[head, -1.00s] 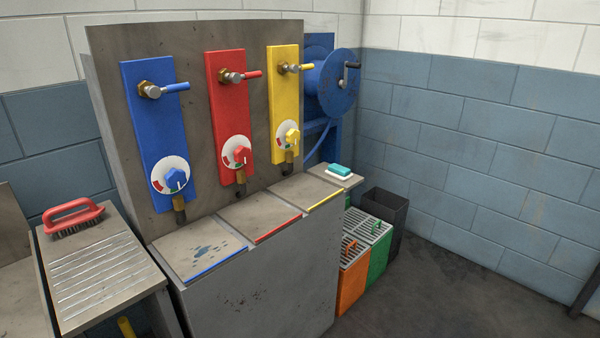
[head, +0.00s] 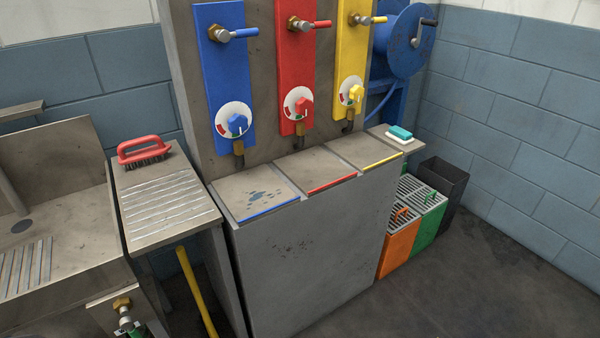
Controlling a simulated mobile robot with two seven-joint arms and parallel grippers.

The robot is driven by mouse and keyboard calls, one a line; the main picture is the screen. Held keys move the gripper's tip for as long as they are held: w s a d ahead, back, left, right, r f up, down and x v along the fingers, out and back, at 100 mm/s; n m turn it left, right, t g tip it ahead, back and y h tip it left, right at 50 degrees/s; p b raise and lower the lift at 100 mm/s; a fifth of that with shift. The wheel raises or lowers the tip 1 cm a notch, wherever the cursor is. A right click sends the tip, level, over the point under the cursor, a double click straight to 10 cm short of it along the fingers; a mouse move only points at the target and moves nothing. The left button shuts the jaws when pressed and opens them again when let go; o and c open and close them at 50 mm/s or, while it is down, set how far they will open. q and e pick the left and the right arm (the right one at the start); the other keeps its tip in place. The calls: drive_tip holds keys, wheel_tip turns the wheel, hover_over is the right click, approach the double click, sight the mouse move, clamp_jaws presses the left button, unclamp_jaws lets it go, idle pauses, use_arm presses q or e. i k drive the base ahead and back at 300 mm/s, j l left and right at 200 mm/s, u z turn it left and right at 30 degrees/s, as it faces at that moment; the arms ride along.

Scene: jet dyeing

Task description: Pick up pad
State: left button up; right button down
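A small teal pad with a white lower layer (head: 399,134) lies on a small shelf (head: 413,147) at the right end of the grey counter. Neither of my grippers shows in the head view, so nothing is seen touching the pad.
A red-handled brush (head: 144,151) lies on a ridged drainboard (head: 168,207) beside a sink (head: 50,235) at left. Blue (head: 224,80), red (head: 296,70) and yellow (head: 352,65) valve panels stand behind the counter. Orange (head: 399,247) and green (head: 428,222) bins and a dark bin (head: 452,187) stand on the floor at right.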

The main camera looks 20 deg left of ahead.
sight(400, 135)
drive_tip(key=i+l+u, duration=0.1)
drive_tip(key=u, duration=1.1)
drive_tip(key=i+l+u, duration=0.1)
drive_tip(key=l+u, duration=1)
drive_tip(key=l, duration=0.3)
drive_tip(key=k+l+u, duration=0.1)
drive_tip(key=l+u, duration=0.25)
drive_tip(key=l, duration=0.35)
drive_tip(key=k+l, duration=0.1)
drive_tip(key=l, duration=0.3)
drive_tip(key=k+l, duration=0.1)
drive_tip(key=l, duration=0.3)
drive_tip(key=k+l+u, duration=0.1)
drive_tip(key=l, duration=0.3)
drive_tip(key=k+l, duration=0.1)
drive_tip(key=l, duration=0.25)
